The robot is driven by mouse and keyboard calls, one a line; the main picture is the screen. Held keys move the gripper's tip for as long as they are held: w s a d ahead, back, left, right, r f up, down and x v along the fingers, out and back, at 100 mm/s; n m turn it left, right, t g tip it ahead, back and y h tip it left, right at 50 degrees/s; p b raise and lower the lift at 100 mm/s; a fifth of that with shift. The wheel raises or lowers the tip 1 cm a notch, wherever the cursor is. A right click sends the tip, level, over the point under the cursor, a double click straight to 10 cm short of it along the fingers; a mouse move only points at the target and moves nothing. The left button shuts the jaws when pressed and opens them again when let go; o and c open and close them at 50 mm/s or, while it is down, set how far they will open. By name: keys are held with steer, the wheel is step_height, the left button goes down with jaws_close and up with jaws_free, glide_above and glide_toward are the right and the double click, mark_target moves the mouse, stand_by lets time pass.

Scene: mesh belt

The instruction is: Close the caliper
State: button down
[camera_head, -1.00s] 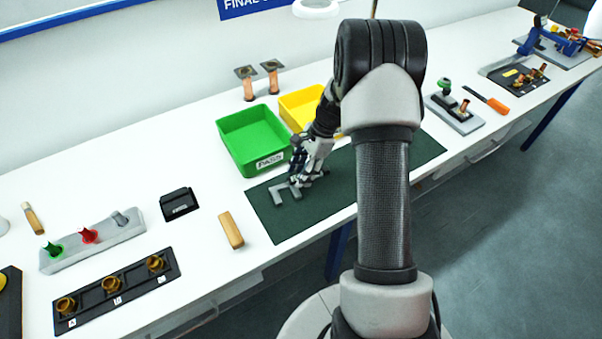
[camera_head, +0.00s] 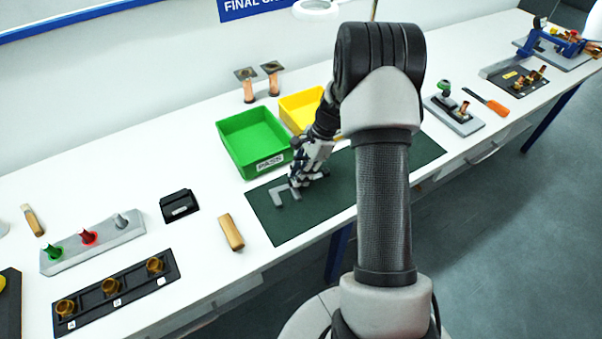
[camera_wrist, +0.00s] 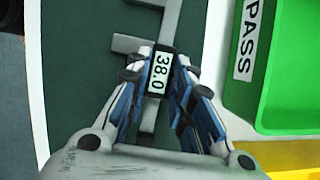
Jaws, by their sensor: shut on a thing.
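The caliper (camera_head: 279,196) is grey and lies flat on the dark green mat (camera_head: 262,212). Its jaws show apart at the left end in the head view. In the wrist view its beam (camera_wrist: 170,22) runs up the picture, and its display reads 38.0 (camera_wrist: 159,73). My gripper (camera_head: 298,182) is low over the mat at the caliper. In the wrist view my gripper (camera_wrist: 161,75) is shut on the caliper's slider, with a finger on each side of the display. The fingers hide part of the slider and beam.
A green bin (camera_head: 252,138) marked PASS stands close behind my gripper, with a yellow bin (camera_head: 301,106) to its right. A wooden block (camera_head: 230,232) and a black stand (camera_head: 179,206) lie left of the mat. The mat's right part is clear.

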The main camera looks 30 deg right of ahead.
mark_target(283, 187)
steer(key=shift+a, duration=0.1)
steer(key=a, duration=0.4)
steer(key=shift+w+a+p, duration=0.1)
steer(key=shift+w+p, duration=0.1)
steer(key=shift+p, duration=0.2)
steer(key=c, duration=1.4)
jaws_free()
steer(key=v, duration=1.2)
steer(key=shift+d, duration=0.2)
steer(key=shift+c, duration=0.4)
